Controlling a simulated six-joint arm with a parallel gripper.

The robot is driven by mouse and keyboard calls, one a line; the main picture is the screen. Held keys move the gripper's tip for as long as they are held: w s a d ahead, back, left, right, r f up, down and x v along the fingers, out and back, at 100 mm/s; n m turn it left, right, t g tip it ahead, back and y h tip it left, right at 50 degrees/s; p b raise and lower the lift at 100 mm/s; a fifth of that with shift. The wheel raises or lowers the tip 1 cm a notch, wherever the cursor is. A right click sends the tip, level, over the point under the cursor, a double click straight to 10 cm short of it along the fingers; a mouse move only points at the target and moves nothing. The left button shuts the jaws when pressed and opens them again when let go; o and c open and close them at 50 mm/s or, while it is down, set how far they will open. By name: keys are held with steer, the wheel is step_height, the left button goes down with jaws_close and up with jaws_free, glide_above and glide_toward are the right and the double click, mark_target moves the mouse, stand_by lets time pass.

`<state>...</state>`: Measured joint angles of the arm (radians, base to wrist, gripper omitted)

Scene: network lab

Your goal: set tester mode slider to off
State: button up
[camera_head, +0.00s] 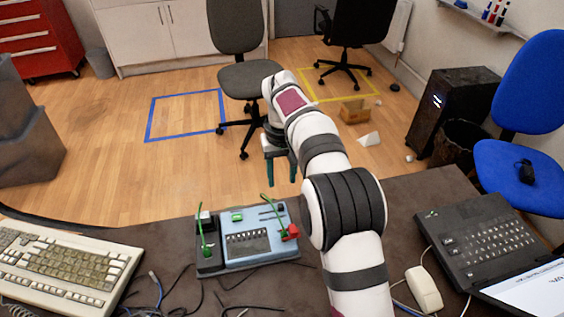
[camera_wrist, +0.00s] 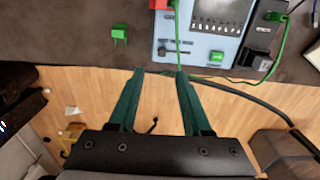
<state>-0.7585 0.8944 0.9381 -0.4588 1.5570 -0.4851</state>
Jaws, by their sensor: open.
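The light-blue tester (camera_head: 262,248) sits near the far edge of the desk and also shows at the top of the wrist view (camera_wrist: 199,43). Its slider, a dark slot with a small dark knob (camera_wrist: 162,50), appears on the face near the edge closest to my gripper. The slot's mode labels are too small to read. My gripper (camera_head: 280,180) is open and empty, with its teal fingers pointing down beyond the far edge of the tester. In the wrist view the fingertips (camera_wrist: 160,72) are just short of the slider and appear apart from it.
A green cable (camera_head: 203,232) and a red plug (camera_head: 290,232) are at the tester's sides. A loose green plug (camera_wrist: 119,33) lies beside it. A keyboard (camera_head: 65,265) is left, a laptop (camera_head: 480,240) and mouse (camera_head: 424,288) right. Loose cables lie in front.

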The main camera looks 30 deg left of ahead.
step_height(320, 180, up, 5)
steer(key=shift+r, duration=0.15)
steer(key=s+d+r+m, duration=0.2)
steer(key=d+r+m, duration=0.15)
steer(key=d, duration=0.55)
steer(key=s+d+r+m, duration=0.15)
steer(key=d+r, duration=0.25)
steer(key=d, duration=0.4)
steer(key=s+d+m+y, duration=0.1)
steer(key=s+d+m, duration=0.4)
steer(key=s+d, duration=0.6)
steer(key=s+d+f+m, duration=0.4)
steer(key=s+d+f, duration=0.1)
steer(key=s, duration=0.6)
steer(key=shift+s+f+m+y, duration=0.15)
steer(key=shift+f+m+y, duration=0.2)
steer(key=shift+f, duration=0.45)
